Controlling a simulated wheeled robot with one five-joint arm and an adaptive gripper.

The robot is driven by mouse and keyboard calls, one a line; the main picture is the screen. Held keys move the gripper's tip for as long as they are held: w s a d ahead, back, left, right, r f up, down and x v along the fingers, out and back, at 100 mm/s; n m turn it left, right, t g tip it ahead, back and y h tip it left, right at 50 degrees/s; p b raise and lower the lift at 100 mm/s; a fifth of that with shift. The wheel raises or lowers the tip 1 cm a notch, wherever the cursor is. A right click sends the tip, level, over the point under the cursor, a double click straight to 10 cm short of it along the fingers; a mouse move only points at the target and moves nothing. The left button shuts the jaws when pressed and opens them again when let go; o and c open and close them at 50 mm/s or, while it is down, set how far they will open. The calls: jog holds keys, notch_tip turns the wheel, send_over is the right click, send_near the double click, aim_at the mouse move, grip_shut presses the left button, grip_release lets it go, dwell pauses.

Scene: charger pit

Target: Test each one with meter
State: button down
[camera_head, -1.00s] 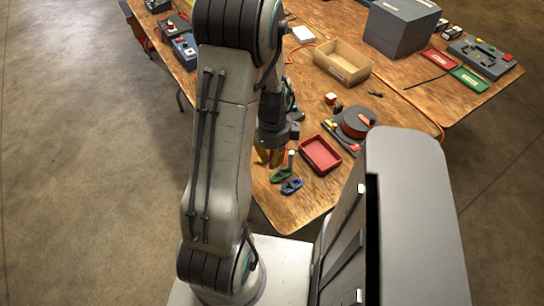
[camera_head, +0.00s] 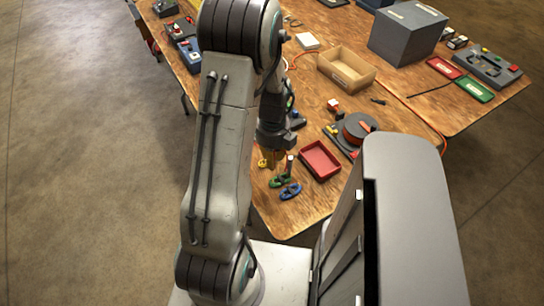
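My gripper (camera_head: 273,158) points down over the near left corner of the wooden table. Its fingers are small and partly hidden by my arm, so I cannot tell open from shut. Just below it are small yellow (camera_head: 263,163), green (camera_head: 279,181) and blue (camera_head: 290,191) pieces. A small upright cylinder (camera_head: 289,165) stands near the green piece, right of the gripper. I cannot tell whether the gripper touches any of them. A blue device (camera_head: 186,53) sits at the far left table edge; I cannot tell if it is the meter. Another device (camera_head: 297,119) is partly hidden behind my gripper.
A red tray (camera_head: 321,172) lies right of the gripper. Behind it are a reel device (camera_head: 358,128), an open wooden box (camera_head: 370,83) and a large grey box (camera_head: 404,47). Red (camera_head: 443,68) and green (camera_head: 474,90) labelled trays lie farther right. An orange cable (camera_head: 425,121) crosses the tabletop.

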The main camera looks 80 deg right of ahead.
jog(key=shift+f+b, duration=0.75)
jog(key=shift+f, duration=1.45)
jog(key=shift+f+b, duration=0.7)
jog(key=shift+b, duration=0.4)
jog(key=shift+f+b, duration=0.9)
jog(key=shift+b, duration=0.15)
jog(key=c, duration=0.8)
grip_release()
jog(key=shift+c, duration=0.2)
jog(key=shift+r, duration=0.2)
jog(key=shift+r+p, duration=2.75)
jog(key=shift+r, duration=0.85)
